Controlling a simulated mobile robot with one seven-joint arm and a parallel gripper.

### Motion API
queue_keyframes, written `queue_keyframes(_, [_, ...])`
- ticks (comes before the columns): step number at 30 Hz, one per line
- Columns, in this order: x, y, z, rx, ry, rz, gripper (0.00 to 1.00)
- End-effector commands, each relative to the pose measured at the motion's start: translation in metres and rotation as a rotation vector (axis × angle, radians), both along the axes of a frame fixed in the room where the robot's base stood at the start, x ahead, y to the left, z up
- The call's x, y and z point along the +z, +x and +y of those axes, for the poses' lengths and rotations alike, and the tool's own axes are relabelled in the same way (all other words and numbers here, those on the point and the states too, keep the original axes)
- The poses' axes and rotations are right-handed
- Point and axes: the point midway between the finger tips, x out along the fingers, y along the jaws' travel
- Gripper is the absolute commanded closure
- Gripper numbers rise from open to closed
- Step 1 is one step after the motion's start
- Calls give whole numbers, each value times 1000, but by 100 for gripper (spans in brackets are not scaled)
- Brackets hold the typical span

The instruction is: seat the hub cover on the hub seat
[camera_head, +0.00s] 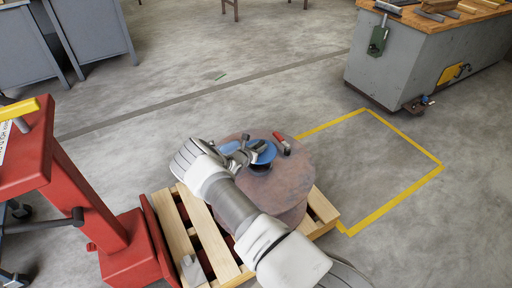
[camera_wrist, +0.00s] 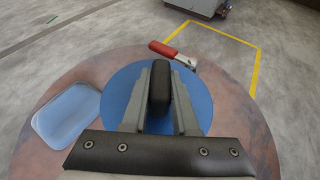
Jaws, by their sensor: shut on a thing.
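The hub cover is a blue disc (camera_head: 265,154) with a dark upright grip. It is over the top of the rusty steel reel (camera_head: 288,186). In the wrist view my gripper (camera_wrist: 159,75) is shut on the grip, one finger on each side, with the blue disc (camera_wrist: 116,92) spread out below the fingers. The disc looks roughly flat over the reel's middle. The hub seat is hidden under the disc and my gripper. I cannot tell whether the disc touches the seat or hangs just above it.
A pale blue, tray-like piece (camera_wrist: 68,115) lies on the reel left of the disc. A red-handled tool (camera_wrist: 172,53) is at its far edge. The reel stands on a wooden pallet (camera_head: 180,225) beside a red machine (camera_head: 110,225). The yellow-outlined floor area (camera_head: 408,205) is clear.

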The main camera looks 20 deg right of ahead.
Motion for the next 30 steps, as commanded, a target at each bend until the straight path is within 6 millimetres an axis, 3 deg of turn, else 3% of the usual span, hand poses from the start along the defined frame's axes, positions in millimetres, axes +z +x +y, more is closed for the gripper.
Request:
queue_keyframes(11, [-3, 0, 0, 0, -1, -1, 100])
queue_keyframes(30, [-40, 0, 0, 0, -1, -1, 100])
